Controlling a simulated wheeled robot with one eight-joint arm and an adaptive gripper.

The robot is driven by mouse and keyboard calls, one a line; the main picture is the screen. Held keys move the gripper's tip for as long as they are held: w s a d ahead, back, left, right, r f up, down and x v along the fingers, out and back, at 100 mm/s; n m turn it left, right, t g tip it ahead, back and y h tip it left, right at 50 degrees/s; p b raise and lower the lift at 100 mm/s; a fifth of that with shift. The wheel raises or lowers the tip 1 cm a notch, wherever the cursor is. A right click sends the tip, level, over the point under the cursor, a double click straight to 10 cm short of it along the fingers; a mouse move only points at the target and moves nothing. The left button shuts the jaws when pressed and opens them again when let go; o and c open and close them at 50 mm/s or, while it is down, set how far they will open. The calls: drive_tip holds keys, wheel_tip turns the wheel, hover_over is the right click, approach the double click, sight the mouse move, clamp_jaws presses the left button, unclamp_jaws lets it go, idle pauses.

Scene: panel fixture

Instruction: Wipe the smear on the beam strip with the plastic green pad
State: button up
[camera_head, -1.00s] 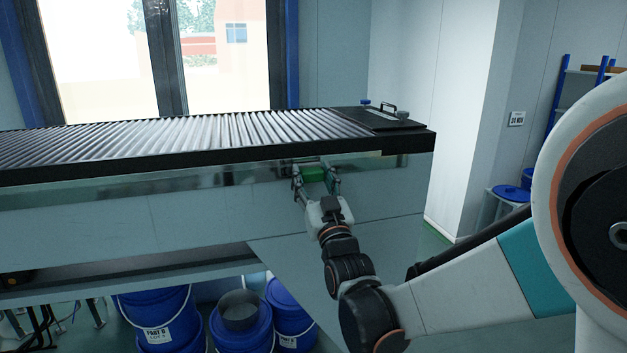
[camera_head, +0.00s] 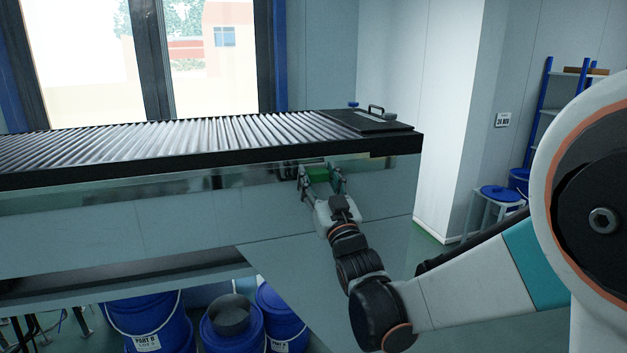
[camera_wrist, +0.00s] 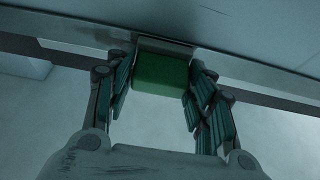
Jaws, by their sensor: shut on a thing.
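The green pad (camera_head: 318,174) is held between the fingers of my gripper (camera_head: 322,180), at the front face of the conveyor beam. In the wrist view the green pad (camera_wrist: 161,74) sits between both fingers of my gripper (camera_wrist: 160,80), its far side at a pale metal edge; I cannot tell whether it touches. The beam strip (camera_head: 130,192) is a shiny band under the black conveyor edge. Darker patches show on the strip left of the pad; I cannot tell clearly which is the smear. The strip behind the pad and fingers is hidden.
The roller conveyor (camera_head: 220,136) runs above the strip, with a black plate and handle (camera_head: 372,118) at its right end. Blue buckets (camera_head: 150,325) stand on the floor below. A stool (camera_head: 497,195) and shelf stand at the right. The space in front of the beam's left part is clear.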

drive_tip(key=shift+w+d, duration=1.55)
drive_tip(key=shift+d, duration=3.6)
drive_tip(key=s+a+b, duration=0.1)
drive_tip(key=s+a, duration=0.3)
drive_tip(key=a, duration=1)
drive_tip(key=shift+a, duration=0.15)
drive_tip(key=s+d, duration=0.1)
drive_tip(key=s, duration=0.5)
drive_tip(key=shift+d, duration=0.2)
